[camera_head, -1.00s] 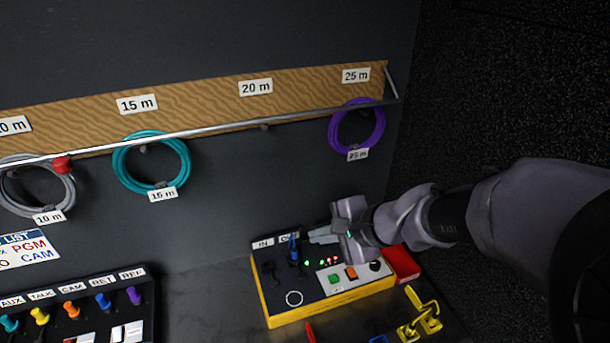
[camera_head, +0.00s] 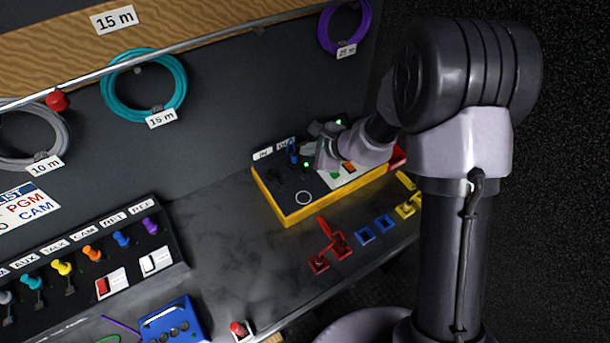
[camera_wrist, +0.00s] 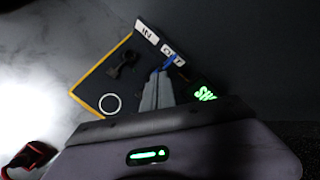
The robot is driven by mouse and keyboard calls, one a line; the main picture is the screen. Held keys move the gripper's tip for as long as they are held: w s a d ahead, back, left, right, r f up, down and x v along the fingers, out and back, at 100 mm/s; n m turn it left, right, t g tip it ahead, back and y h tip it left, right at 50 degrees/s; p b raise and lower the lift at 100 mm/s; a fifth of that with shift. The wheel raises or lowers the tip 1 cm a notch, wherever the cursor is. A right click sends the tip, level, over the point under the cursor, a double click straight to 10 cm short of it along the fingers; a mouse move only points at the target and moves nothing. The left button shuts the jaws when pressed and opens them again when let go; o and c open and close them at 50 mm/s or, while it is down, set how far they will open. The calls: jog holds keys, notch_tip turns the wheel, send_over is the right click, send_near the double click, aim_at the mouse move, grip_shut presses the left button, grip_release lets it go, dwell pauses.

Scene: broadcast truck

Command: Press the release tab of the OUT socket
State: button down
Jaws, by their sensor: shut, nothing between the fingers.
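The yellow-edged box with a black top (camera_head: 292,212) stands on the bench against the back wall. Its IN label (camera_wrist: 147,31) and partly covered OUT label (camera_wrist: 172,57) show in the wrist view. A blue plug or tab (camera_wrist: 168,63) sits by the OUT label; it also shows in the head view (camera_head: 292,154). A dark socket piece (camera_wrist: 122,65) is by IN. My gripper (camera_wrist: 160,76) is shut and empty, its fingertips just beside the blue part at OUT. Contact cannot be told. The OUT socket's release tab is largely hidden by the fingers.
Green lit letters (camera_wrist: 205,94) glow right of the fingers. Red holders (camera_head: 332,246), blue square holders (camera_head: 375,229) and a yellow holder (camera_head: 408,206) lie in front of the box. A plug panel (camera_head: 88,262) is at left. Coiled cables hang above.

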jog(key=b, duration=0.5)
send_over(305, 176)
jog(key=f, duration=0.7)
jog(key=shift+s+d+f, duration=0.25)
jog(key=shift+d, duration=0.15)
jog(key=shift+f+b, duration=0.3)
jog(key=shift+b, duration=0.2)
dwell(0.5)
jog(key=shift+f+b, duration=0.45)
jog(key=shift+b, duration=0.25)
